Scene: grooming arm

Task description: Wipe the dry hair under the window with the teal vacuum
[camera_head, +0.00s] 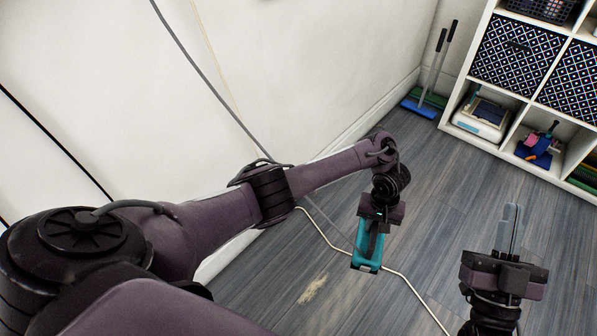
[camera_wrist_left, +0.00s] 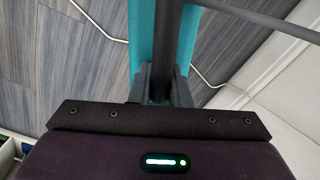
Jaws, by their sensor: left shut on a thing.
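The teal vacuum (camera_head: 366,256) hangs from my left gripper (camera_head: 376,222), which is shut on it above the floor. In the left wrist view, the teal body (camera_wrist_left: 146,30) and a dark tube pass between the fingers (camera_wrist_left: 160,85). A pale tan patch of dry hair (camera_head: 313,288) lies on the floor, left of and below the vacuum in the head view; they look apart. The hair does not show in the left wrist view. My right gripper (camera_head: 508,232) is at the lower right, empty; its fingers overlap, so its opening is unclear. No window is visible.
A pale cord (camera_head: 400,277) crosses the grey plank floor (camera_head: 450,205) near the vacuum. A white wall (camera_head: 310,70) with a baseboard runs along the left. A white shelf unit (camera_head: 455,112) and a blue broom (camera_head: 418,108) stand at the back right.

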